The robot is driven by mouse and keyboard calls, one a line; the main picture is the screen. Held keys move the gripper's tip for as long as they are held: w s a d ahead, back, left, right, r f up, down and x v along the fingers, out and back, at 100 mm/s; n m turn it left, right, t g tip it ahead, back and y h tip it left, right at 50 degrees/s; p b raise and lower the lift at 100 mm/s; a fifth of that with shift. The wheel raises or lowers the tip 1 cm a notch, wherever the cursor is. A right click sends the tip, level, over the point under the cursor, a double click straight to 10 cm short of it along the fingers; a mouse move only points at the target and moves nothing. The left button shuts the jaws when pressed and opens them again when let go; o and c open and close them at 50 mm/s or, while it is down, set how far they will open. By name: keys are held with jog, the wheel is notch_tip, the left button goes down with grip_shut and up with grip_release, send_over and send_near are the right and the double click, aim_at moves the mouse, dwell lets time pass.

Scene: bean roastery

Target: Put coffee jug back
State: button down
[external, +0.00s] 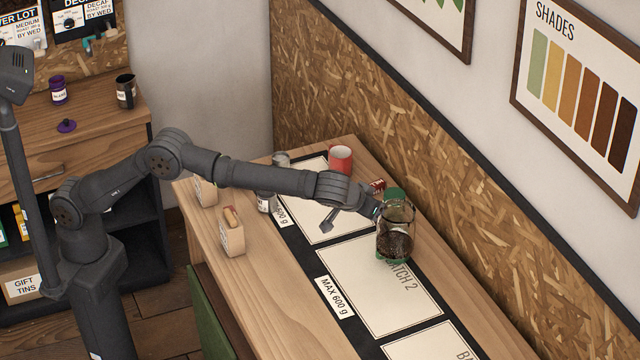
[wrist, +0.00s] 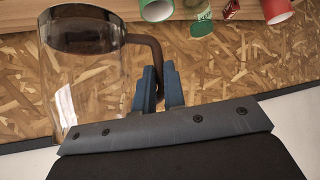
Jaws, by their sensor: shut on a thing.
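The glass coffee jug (external: 396,232), dark in its lower part, is at the far edge of the batch 2 panel (external: 395,300) in the external view. In the wrist view the jug (wrist: 85,85) fills the left side, clear glass with a dark end and a brown handle (wrist: 155,60). My gripper (external: 377,211) is shut on the handle; its blue fingers (wrist: 160,88) lie on either side of it in the wrist view. I cannot tell whether the jug touches the surface. Green shows behind the jug and at its base.
A red mug (external: 340,159) stands at the back of the wooden bench, near a small red item (external: 377,186). Two small tan bags (external: 231,236) stand near the front edge. The lower right panels are clear. A chipboard wall (external: 450,190) runs close behind the jug.

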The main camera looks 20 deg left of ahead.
jog(key=w+a+m+h, duration=0.1)
jog(key=w+a, duration=0.4)
jog(key=a, duration=0.6)
jog(key=w+a+m, duration=0.1)
jog(key=w+a, duration=0.4)
jog(key=a, duration=0.6)
jog(key=shift+g, duration=0.4)
jog(key=shift+w+a+f, duration=0.15)
jog(key=shift+w+f, duration=1.8)
jog(key=shift+f, duration=0.75)
jog(key=shift+w+a+f, duration=0.15)
jog(key=shift+w+f, duration=1.85)
jog(key=shift+f, duration=0.75)
jog(key=shift+w+a+f, duration=0.15)
jog(key=shift+w+f, duration=1.8)
jog(key=shift+f, duration=0.75)
jog(key=shift+f, duration=0.1)
jog(key=c, duration=1.5)
grip_release()
